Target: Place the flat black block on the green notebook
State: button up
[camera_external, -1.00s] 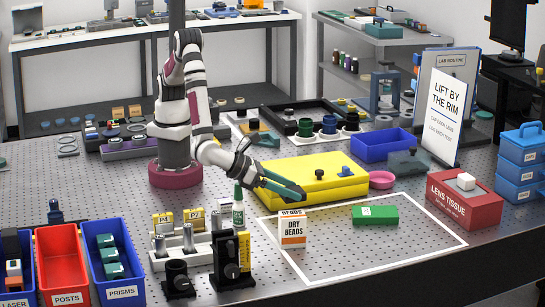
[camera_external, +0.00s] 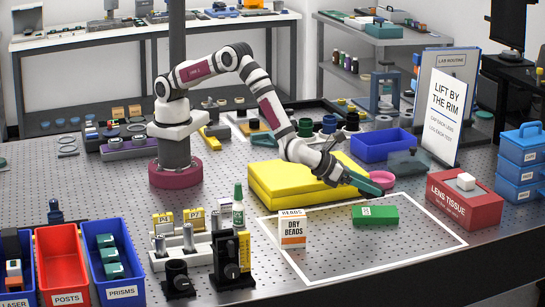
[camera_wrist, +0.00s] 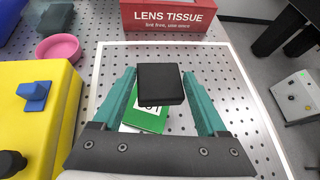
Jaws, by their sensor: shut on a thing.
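The flat black block (camera_wrist: 160,84) is between the teal fingers of my gripper (camera_wrist: 160,76) in the wrist view, and the jaws are shut on it. In the external view my gripper (camera_external: 368,184) is at the right end of the yellow case, behind the green notebook; I cannot make out the block there. The green notebook (camera_external: 375,215) lies flat inside the white outline on the table. In the wrist view the notebook (camera_wrist: 146,116) shows below the block in the picture, partly covered by it. The block appears raised above the table, apart from the notebook.
A yellow case (camera_external: 295,187) with dark knobs is beside my gripper. A pink dish (camera_external: 382,180), a blue tray (camera_external: 380,147) and the red lens tissue box (camera_external: 462,205) are near. The dry beads box (camera_external: 293,232) stands left of the notebook.

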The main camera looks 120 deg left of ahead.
aim_at(371, 211)
jog(key=shift+w+a+f, duration=0.25)
jog(key=shift+a+f, duration=0.15)
jog(key=shift+f, duration=0.1)
jog(key=shift+w+a+f, duration=0.25)
jog(key=shift+a+f, duration=0.15)
jog(key=shift+f, duration=0.05)
notch_tip(371, 211, down, 3)
jog(key=shift+f, duration=0.15)
jog(key=shift+f, duration=0.1)
jog(key=o, duration=1.5)
